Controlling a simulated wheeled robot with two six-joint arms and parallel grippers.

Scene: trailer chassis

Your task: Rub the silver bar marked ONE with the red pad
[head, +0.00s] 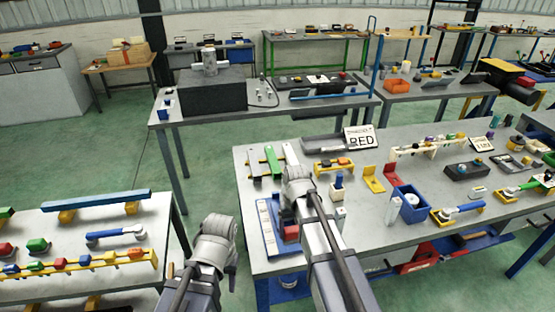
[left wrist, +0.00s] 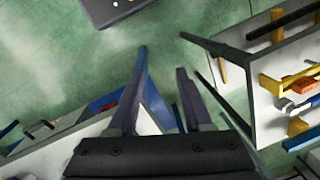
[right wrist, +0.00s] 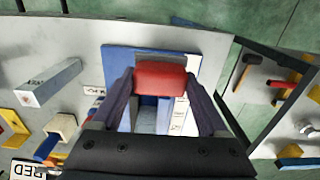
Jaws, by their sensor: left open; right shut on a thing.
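The red pad (right wrist: 160,78) is held between the fingertips of my right gripper (right wrist: 158,84). It also shows in the head view (head: 291,231), below the right wrist. The pad is over a blue tray (right wrist: 118,62) with a white labelled panel; I cannot tell whether it touches anything. A silver bar (right wrist: 50,84) with dark writing, too small to read, is beside the tray, left in the right wrist view. It seems to show in the head view (head: 338,217), right of the gripper. My left gripper (left wrist: 162,62) is open and empty, over the floor gap between tables.
A sign reading RED (head: 360,138) stands behind on the table. A green bar (head: 272,162), yellow brackets (head: 373,180) and a blue bin (head: 409,203) are nearby. The left table (head: 75,225) holds a blue beam and coloured blocks. Green floor separates the tables.

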